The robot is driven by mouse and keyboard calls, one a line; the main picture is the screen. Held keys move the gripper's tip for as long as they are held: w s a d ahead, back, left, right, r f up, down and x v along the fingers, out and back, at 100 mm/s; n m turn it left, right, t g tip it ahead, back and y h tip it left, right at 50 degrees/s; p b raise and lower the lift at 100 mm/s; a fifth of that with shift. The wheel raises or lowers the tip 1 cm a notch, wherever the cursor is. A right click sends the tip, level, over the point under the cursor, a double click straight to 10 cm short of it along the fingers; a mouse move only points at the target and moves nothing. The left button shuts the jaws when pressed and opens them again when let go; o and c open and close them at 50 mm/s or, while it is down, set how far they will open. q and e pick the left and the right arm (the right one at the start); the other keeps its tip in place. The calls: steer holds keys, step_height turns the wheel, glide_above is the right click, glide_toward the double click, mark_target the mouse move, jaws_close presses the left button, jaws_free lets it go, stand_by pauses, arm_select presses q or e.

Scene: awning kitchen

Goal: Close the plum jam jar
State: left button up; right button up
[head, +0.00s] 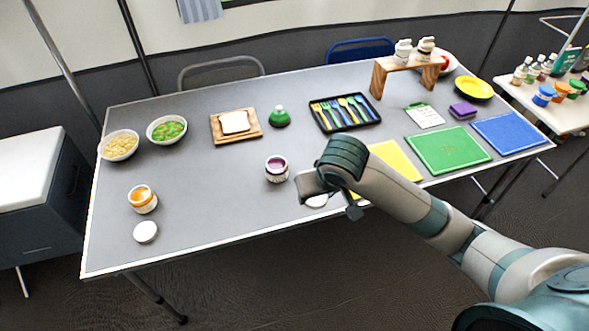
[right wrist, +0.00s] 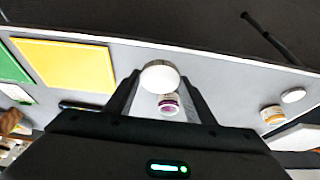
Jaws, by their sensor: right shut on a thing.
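The plum jam jar (head: 277,169) stands upright and open on the grey table, with purple jam showing at its mouth. It also shows in the right wrist view (right wrist: 169,104), just beyond the lid. My right gripper (head: 328,201) is to the right of the jar and nearer the front edge. It is shut on a round white lid (right wrist: 160,76), which sits between the fingertips. In the head view the lid (head: 317,201) is partly hidden by the gripper, and its height above the table is hard to tell. The lid is apart from the jar. My left gripper is not in view.
An open orange jam jar (head: 142,199) and another white lid (head: 145,232) are at the left front. A green-topped item (head: 279,116), a bread board (head: 256,134) and a cutlery tray (head: 374,123) stand farther back. Yellow (head: 396,161) and green mats (head: 447,149) lie right. Table between jars is clear.

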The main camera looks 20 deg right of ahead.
steer(key=shift+s+d, duration=0.1)
steer(key=shift+d, duration=0.3)
